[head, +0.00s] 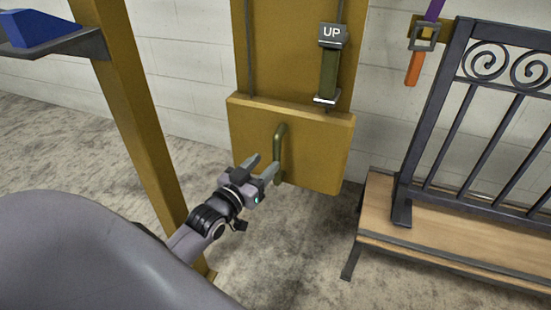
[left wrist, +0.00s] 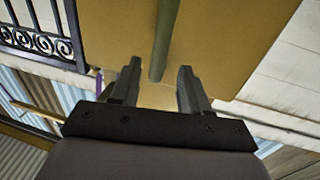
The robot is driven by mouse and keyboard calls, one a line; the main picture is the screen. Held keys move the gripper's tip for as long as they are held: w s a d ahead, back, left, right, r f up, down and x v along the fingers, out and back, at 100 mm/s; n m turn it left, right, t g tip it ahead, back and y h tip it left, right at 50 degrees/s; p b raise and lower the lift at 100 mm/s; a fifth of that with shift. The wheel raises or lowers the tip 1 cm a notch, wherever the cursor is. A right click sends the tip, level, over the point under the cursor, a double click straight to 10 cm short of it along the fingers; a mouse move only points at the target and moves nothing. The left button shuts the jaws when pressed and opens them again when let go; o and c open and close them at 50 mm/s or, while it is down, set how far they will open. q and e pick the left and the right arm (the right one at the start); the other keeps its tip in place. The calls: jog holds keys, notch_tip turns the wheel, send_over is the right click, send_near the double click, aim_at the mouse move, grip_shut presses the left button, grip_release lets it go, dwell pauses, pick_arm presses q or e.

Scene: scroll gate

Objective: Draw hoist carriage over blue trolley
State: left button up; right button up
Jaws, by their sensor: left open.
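The yellow panel with a handle (head: 325,150), which looks like the hoist carriage, stands against the wall in the middle of the head view. An olive-green upright bar handle (head: 280,150) sticks out of its front. My left gripper (head: 261,166) is open just left of the handle's lower part. In the left wrist view the handle (left wrist: 162,45) runs down between the two spread fingers (left wrist: 157,86), with gaps on both sides; whether it touches them is not clear. No blue trolley is recognisable. My right gripper is not in view.
A yellow post (head: 135,110) stands left, near a blue block (head: 40,28) on a dark shelf. Right is a black scrolled gate (head: 470,130) on a wooden platform (head: 450,240). Bare floor (head: 290,240) lies before the panel.

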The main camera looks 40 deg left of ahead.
aim_at(275, 154)
pick_arm(q)
jog(key=shift+w+b, duration=0.85)
jog(key=shift+w, duration=2.5)
grip_shut()
